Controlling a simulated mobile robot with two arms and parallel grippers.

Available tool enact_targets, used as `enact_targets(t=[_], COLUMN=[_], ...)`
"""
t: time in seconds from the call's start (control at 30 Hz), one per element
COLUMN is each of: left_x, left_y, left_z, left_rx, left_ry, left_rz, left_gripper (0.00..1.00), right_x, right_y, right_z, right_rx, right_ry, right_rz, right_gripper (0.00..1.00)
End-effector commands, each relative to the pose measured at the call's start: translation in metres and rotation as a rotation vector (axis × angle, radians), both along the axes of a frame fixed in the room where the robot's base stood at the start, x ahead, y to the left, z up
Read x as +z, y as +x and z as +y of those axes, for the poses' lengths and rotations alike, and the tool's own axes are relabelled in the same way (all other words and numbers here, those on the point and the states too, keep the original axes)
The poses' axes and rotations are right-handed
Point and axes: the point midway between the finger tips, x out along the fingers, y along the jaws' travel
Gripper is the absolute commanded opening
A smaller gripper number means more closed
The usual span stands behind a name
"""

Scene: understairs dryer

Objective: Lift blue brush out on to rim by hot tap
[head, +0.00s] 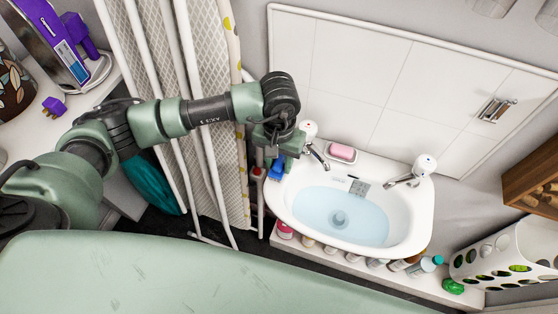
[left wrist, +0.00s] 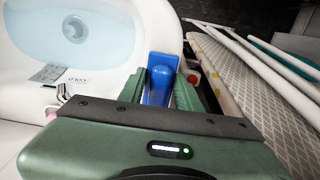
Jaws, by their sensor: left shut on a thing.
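In the left wrist view the blue brush (left wrist: 160,78) stands between the green fingers, over or against the basin's rim. My left gripper (head: 274,152) is shut on it; the gripper also shows in the left wrist view (left wrist: 166,90). The gripper and arm hide part of the brush. I cannot tell whether the brush touches the rim. My right gripper is out of view.
The basin holds water (head: 335,215). Several bottles line the ledge below the basin. An ironing board (head: 218,100) stands close to the left. A white perforated basket (head: 510,255) is at right.

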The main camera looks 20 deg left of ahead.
Motion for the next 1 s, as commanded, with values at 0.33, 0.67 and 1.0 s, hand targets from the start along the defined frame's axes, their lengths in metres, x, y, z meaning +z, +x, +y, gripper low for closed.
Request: enact_targets(t=[0.33,0.67,1.0], left_x=[-0.004,-0.004,0.040], left_y=[0.000,0.000,0.002], left_z=[0.000,0.000,0.000], left_rx=[0.000,0.000,-0.001], left_ry=[0.000,0.000,-0.002], left_rz=[-0.001,0.000,-0.006], left_gripper=[0.53,0.59,0.59], right_x=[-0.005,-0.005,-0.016], right_y=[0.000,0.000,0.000], right_z=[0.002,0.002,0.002], right_rx=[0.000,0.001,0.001], right_ry=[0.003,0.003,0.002], right_rz=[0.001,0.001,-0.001], right_gripper=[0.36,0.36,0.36])
